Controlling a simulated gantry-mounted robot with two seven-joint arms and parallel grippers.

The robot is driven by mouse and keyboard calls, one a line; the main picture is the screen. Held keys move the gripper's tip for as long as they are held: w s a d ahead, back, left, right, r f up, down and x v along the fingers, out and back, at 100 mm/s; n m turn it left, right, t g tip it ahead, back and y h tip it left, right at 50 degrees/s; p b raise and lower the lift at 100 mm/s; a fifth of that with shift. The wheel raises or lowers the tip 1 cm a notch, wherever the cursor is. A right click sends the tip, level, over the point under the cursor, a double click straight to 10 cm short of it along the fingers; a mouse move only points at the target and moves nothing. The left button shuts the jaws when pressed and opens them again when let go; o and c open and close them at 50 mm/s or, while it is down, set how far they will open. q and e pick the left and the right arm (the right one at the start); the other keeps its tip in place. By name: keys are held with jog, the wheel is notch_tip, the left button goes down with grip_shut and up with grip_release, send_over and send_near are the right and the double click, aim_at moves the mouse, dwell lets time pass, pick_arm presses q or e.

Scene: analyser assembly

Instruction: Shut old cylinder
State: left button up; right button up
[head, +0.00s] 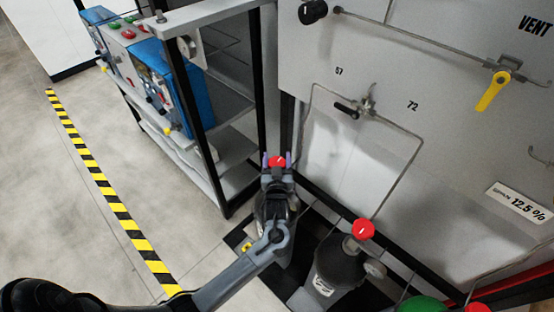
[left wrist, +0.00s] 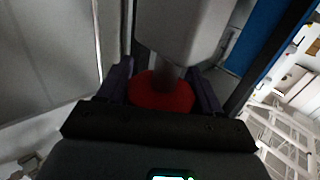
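A dark gas cylinder (head: 272,207) stands at the foot of the panel, largely hidden behind my left arm. Its red valve knob (head: 277,161) shows on top. My left gripper (head: 277,160) has one purple finger on each side of this knob. In the left wrist view the red knob (left wrist: 160,93) fills the gap between the fingers (left wrist: 162,88), and they appear to touch its sides. A second dark cylinder (head: 338,262) with a red knob (head: 363,229) stands to the right, clear of the gripper. No label in view tells which is the old one. My right gripper is out of view.
The grey panel (head: 440,150) behind carries thin pipes, a black-handled valve (head: 347,109) and a yellow lever (head: 493,92). A shelf rack (head: 225,115) with blue devices stands at the left. A green cylinder top (head: 422,304) shows at the bottom right. The left floor is clear.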

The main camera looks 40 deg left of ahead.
pick_arm(q)
jog(key=c, duration=0.5)
jog(key=shift+o, duration=0.2)
